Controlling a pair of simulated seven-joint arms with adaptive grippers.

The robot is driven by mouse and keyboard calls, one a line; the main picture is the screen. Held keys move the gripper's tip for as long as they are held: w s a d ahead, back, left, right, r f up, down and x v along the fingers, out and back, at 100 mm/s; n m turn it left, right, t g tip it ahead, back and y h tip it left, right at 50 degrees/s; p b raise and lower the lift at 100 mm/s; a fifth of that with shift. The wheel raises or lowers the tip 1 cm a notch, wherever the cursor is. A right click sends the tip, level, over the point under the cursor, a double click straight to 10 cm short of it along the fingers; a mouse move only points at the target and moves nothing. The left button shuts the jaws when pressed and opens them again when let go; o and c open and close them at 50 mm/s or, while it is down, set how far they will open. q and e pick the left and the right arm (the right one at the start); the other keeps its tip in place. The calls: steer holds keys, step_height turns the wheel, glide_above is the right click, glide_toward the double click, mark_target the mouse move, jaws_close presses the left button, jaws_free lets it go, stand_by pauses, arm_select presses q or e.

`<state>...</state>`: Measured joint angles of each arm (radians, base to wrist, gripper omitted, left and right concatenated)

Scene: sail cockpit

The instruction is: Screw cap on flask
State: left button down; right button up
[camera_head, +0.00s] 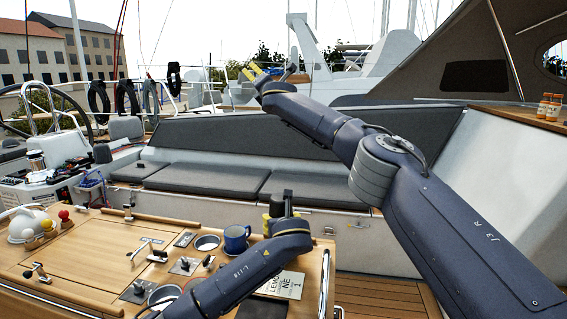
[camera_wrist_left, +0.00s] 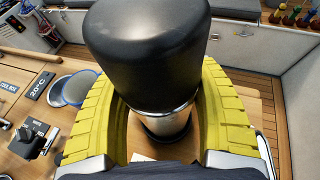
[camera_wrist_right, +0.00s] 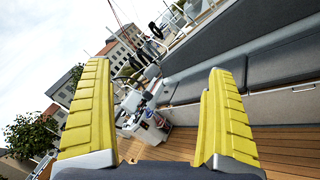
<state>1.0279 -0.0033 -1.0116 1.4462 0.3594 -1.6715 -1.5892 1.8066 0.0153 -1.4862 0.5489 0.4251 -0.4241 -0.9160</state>
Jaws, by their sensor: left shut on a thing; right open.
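The flask (camera_wrist_left: 160,122) has a silver body, with a large black cap (camera_wrist_left: 148,45) at its top in the left wrist view. I cannot tell how tightly the cap sits. My left gripper (camera_wrist_left: 155,110) is shut around the flask, one yellow finger on each side, below the black part. In the head view the black top (camera_head: 287,194) rises above my left gripper (camera_head: 277,210), over the table's right end; the arm hides most of the flask. My right gripper (camera_head: 251,73) is raised, open and empty, far above the bench; its spread fingers also show in the right wrist view (camera_wrist_right: 156,80).
A blue mug (camera_head: 236,239) stands on the wooden table (camera_head: 85,255), left of the left gripper. Cup holders and small levers are set into the table. A grey cushioned bench (camera_head: 215,180) lies behind. Small orange bottles (camera_head: 549,107) stand at far right.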

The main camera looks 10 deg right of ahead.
steer(key=d+f+m+g+h, duration=0.2)
steer(key=d+f+g+h, duration=0.25)
steer(key=d+f, duration=0.2)
steer(key=n+g+y, duration=0.1)
steer(key=n+g, duration=1.2)
steer(key=n, duration=0.1)
glide_above(281, 197)
step_height(281, 197, down, 14)
steer(key=shift+s+d+n+g, duration=0.3)
steer(key=shift+s+n, duration=0.2)
steer(key=shift+n, duration=0.3)
steer(key=shift+w+a+f, duration=0.1)
steer(key=shift+w+f, duration=0.1)
steer(key=shift+f, duration=1.8)
steer(key=shift+w+a+f, duration=0.1)
steer(key=shift+w+f, duration=0.15)
steer(key=shift+f, duration=1.7)
steer(key=shift+w+a+f, duration=0.1)
steer(key=shift+w+f, duration=0.1)
steer(key=shift+f, duration=1.8)
